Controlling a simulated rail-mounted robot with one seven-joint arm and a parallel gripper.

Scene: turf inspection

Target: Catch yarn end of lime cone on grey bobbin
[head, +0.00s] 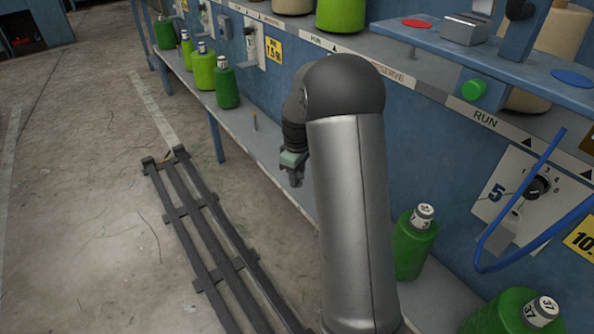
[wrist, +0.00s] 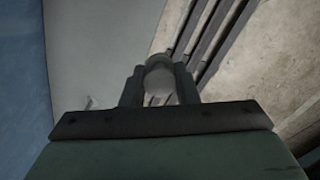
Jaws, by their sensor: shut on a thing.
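My gripper (head: 292,181) hangs over the lower shelf's front edge, left of my arm's large grey link. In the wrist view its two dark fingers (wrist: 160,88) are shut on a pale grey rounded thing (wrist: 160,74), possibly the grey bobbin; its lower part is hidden. Lime cones stand at the far left of the lower shelf: one wider (head: 203,69), one slimmer (head: 186,47). A larger lime cone (head: 341,14) stands on the upper ledge. No loose yarn end can be made out.
Dark green cones stand on the lower shelf (head: 240,121), one beside the lime cones (head: 227,86), one right of my arm (head: 414,244). A thin peg (head: 254,121) stands on the shelf. Dark rails (head: 210,235) run along the floor. A blue tube (head: 520,245) loops at right.

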